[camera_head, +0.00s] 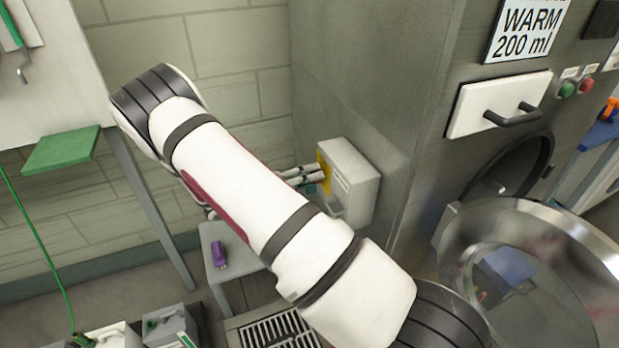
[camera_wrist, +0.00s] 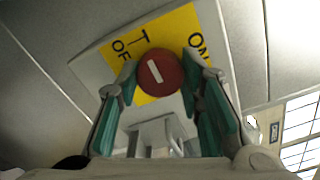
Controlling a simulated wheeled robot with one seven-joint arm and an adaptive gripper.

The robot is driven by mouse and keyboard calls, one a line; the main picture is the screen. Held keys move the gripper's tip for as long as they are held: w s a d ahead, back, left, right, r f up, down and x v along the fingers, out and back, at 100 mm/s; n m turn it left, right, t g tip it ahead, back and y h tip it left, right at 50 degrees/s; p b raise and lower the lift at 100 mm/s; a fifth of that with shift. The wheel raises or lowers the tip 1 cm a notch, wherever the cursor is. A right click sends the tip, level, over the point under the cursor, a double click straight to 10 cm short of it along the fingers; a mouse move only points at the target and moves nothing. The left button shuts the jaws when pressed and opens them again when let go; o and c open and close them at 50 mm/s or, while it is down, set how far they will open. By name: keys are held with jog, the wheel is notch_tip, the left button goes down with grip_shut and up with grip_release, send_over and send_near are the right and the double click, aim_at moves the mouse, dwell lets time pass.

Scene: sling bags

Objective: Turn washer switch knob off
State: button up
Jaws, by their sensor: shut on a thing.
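The washer switch is a light grey box (camera_head: 352,183) on the side of the grey washer cabinet, with a yellow plate (camera_wrist: 184,28) on its face. In the wrist view the plate carries the letters "ON" and a partly hidden "OF". A round red knob (camera_wrist: 158,74) with a white bar sits on the plate between the two words. My gripper (camera_wrist: 163,100) has its two green-padded fingers on either side of the knob, shut on it. In the head view my gripper (camera_head: 318,176) reaches the box from the left, and the knob is hidden.
The washer's round glass door (camera_head: 530,275) stands open at the right, below a white drawer (camera_head: 498,104) with a dark handle. A purple object (camera_head: 219,255) lies on a small grey stool (camera_head: 217,278) below my arm. A floor grate (camera_head: 280,333) lies near the bottom.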

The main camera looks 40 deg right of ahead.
jog(key=o, duration=1.2)
jog(key=shift+c, duration=0.2)
jog(key=v, duration=1.2)
jog(key=shift+r, duration=0.1)
